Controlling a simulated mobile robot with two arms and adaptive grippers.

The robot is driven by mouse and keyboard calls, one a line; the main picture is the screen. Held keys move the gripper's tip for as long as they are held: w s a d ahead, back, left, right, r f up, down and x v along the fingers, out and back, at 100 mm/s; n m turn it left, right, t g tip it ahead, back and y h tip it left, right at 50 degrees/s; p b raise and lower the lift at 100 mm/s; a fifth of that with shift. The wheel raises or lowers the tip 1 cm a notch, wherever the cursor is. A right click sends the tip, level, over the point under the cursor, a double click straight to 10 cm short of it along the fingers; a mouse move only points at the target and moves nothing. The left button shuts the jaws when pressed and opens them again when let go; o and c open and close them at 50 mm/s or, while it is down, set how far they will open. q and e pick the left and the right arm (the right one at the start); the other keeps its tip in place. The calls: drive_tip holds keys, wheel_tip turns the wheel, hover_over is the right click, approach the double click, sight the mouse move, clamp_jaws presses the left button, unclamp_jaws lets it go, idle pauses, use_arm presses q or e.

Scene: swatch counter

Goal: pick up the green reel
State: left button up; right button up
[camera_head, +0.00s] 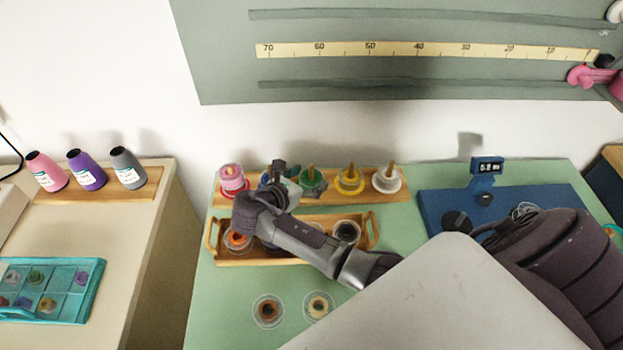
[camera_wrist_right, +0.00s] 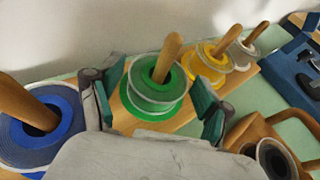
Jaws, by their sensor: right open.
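The green reel (camera_head: 314,184) sits on a wooden peg in the back rack, between the blue and yellow reels. In the right wrist view the green reel (camera_wrist_right: 150,104) shows between my fingers, its peg rising through the middle. My right gripper (camera_head: 285,177) is open, and its fingers also show in the wrist view (camera_wrist_right: 156,90). In that view one finger is on each side of the reel, with the reel farther out; I cannot tell whether they touch it. In the head view the gripper partly hides the blue reel. My left gripper is not in view.
The pegged rack (camera_head: 324,196) also holds pink (camera_head: 232,178), blue (camera_wrist_right: 44,126), yellow (camera_head: 350,184) and white (camera_head: 387,181) reels. A handled wooden tray (camera_head: 291,260) stands in front, under my right arm. A blue stand (camera_head: 430,208) is at right.

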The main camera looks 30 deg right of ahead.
drive_tip(key=shift+w+d, duration=0.1)
drive_tip(key=shift+d, duration=0.05)
drive_tip(key=c, duration=0.9)
drive_tip(key=shift+o, duration=0.2)
